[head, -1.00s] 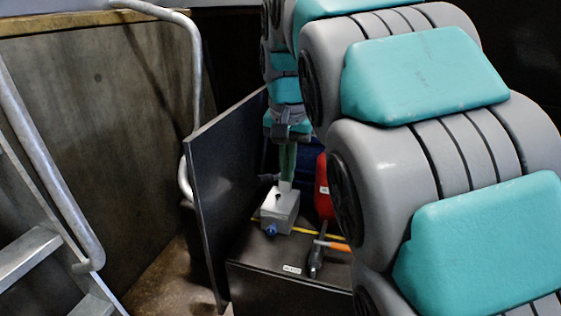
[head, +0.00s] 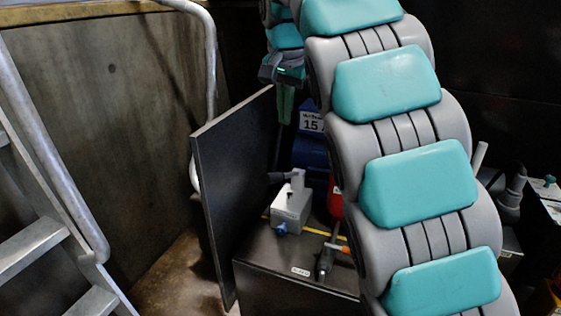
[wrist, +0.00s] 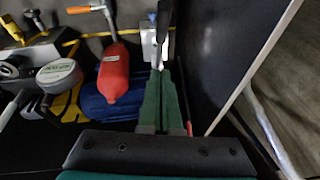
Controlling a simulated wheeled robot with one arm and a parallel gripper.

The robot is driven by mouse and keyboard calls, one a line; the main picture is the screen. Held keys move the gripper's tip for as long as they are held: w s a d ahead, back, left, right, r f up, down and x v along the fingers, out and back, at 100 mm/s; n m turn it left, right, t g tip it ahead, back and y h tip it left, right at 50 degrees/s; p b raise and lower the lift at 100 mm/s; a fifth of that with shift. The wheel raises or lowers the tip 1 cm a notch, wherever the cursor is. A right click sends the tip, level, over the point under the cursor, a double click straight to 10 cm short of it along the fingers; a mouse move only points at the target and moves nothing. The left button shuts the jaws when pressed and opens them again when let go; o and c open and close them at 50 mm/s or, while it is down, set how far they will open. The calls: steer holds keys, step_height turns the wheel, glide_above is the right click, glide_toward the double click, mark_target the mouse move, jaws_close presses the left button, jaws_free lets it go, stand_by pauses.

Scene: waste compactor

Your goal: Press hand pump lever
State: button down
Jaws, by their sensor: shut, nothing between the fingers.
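The hand pump (head: 291,210) is a light grey box with a blue fitting at its front. It stands on a dark cabinet top. Its lever (head: 281,177) has a black grip that sticks out to the left from an upright grey arm on the box. My gripper (head: 285,103) is shut and empty, with green fingers pointing down, above and behind the pump in the head view. It is apart from the lever there. In the wrist view the fingers (wrist: 160,76) point at the pump (wrist: 150,48), partly covering it, and the dark lever (wrist: 163,22) shows beyond the tips.
A dark upright panel (head: 235,185) stands close at the pump's left. A red bottle (wrist: 113,75), a blue container (wrist: 105,105) and an orange-handled tool (wrist: 80,10) are nearby. A metal ladder (head: 45,235) with a rail is at the far left.

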steer(key=shift+f, duration=0.1)
glide_above(277, 173)
steer(key=d, duration=0.1)
step_height(277, 173, down, 10)
steer(key=shift+s+a+f, duration=0.2)
steer(key=shift+s+f, duration=0.05)
steer(key=shift+f, duration=0.45)
steer(key=shift+s+a+f, duration=0.2)
steer(key=shift+s+f, duration=0.05)
steer(key=shift+f, duration=0.45)
